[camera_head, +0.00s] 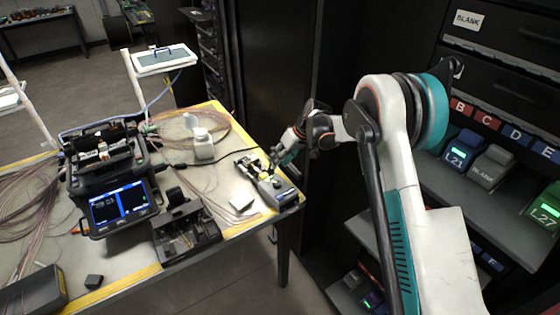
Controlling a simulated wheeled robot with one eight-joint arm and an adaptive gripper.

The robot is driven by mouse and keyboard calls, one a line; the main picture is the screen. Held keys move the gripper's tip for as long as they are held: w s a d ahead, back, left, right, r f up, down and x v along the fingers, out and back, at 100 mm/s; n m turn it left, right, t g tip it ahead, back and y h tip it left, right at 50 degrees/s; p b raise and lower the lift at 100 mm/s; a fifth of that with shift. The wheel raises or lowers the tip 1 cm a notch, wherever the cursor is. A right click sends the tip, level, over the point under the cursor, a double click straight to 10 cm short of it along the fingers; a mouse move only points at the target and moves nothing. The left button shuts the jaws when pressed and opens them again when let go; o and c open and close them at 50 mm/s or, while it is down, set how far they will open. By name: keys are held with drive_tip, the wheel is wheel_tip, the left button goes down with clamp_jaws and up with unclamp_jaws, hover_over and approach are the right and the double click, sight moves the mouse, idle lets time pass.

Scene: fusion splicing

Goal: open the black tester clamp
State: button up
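The tester (283,194) is a small grey device on the right corner of the table, with yellow and pale parts along its top. A dark part at its far left end (247,163) looks like the black clamp, but it is too small to tell whether it is open or shut. My gripper (275,164) reaches in from the right, with its fingertips at or just above the tester's right side. I cannot tell whether they touch it. The fingers are small and seen from the side, so their opening is unclear.
A fusion splicer (118,212) with a lit screen stands on the table (205,256) at left. A black open device (186,232), a white bottle (203,144) and a small pale block (241,202) stand near the tester. Loose fibres lie behind. A dark shelf rack (480,150) fills the right.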

drive_tip(key=shift+a, duration=0.1)
clamp_jaws()
drive_tip(key=shift+s, duration=0.1)
drive_tip(key=shift+s+a+r+n+t+h, duration=0.2)
drive_tip(key=shift+s+a+n+t+h, duration=0.15)
drive_tip(key=shift+t+h, duration=0.4)
drive_tip(key=shift+s+a+r+n+t+h, duration=0.2)
drive_tip(key=shift+a+t+h, duration=0.3)
drive_tip(key=shift+h, duration=0.35)
drive_tip(key=shift+d, duration=0.1)
